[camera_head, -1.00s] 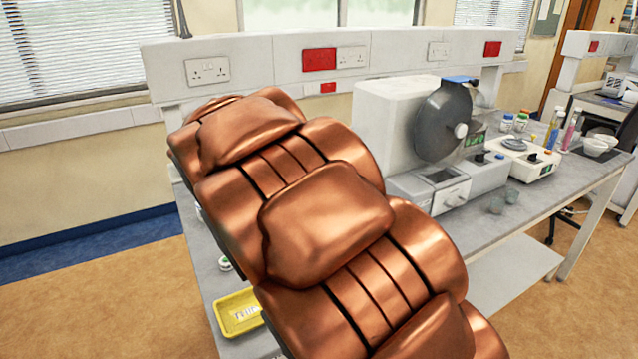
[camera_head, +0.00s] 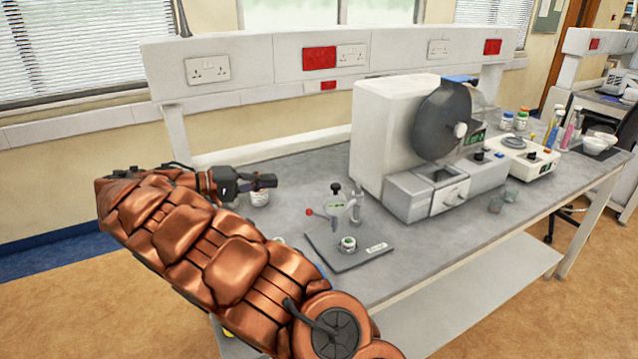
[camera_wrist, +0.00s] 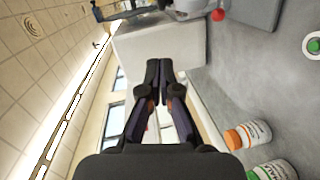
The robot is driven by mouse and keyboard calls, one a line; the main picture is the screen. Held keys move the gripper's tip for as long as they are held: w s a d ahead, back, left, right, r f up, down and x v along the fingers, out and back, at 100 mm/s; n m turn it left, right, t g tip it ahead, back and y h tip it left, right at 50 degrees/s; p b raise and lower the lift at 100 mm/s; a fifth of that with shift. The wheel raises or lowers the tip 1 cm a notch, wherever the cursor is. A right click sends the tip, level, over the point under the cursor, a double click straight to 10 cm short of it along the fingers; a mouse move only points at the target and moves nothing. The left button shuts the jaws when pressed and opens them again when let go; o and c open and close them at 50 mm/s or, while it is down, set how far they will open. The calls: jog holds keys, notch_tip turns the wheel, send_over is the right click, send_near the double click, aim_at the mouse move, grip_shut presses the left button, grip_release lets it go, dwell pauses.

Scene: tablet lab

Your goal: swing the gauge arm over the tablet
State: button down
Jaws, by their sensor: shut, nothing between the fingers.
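The gauge stand (camera_head: 345,204) is a small pale device with a black top knob, on a dark base plate (camera_head: 376,254) in mid-bench. Its arm reaches out to the left and ends in a red ball (camera_head: 309,212). A small round holder (camera_head: 348,243) with a green and white top sits on the plate in front; I cannot make out the tablet itself. My gripper (camera_head: 270,181) is shut and empty above the bench, left of the red ball and apart from it. In the wrist view its fingers (camera_wrist: 160,68) are together, and the red ball (camera_wrist: 218,14) shows past them.
White bottles (camera_head: 260,197) stand under my gripper; the wrist view shows one with an orange cap (camera_wrist: 236,138). A large white machine with a dark disc (camera_head: 440,122) stands right of the gauge. Beyond it are a small white instrument (camera_head: 523,158) and bowls. The back wall carries sockets.

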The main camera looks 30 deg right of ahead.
jog(key=p, duration=0.5)
send_near(344, 197)
jog(key=shift+w+d+r, duration=0.3)
jog(key=shift+d+r, duration=0.05)
jog(key=shift+d, duration=0.4)
jog(key=shift+w+d+r, duration=0.35)
jog(key=shift+d, duration=0.4)
jog(key=shift+w+d+r, duration=0.3)
jog(key=shift+d+r, duration=0.05)
jog(key=shift+d, duration=0.45)
jog(key=shift+b, duration=0.55)
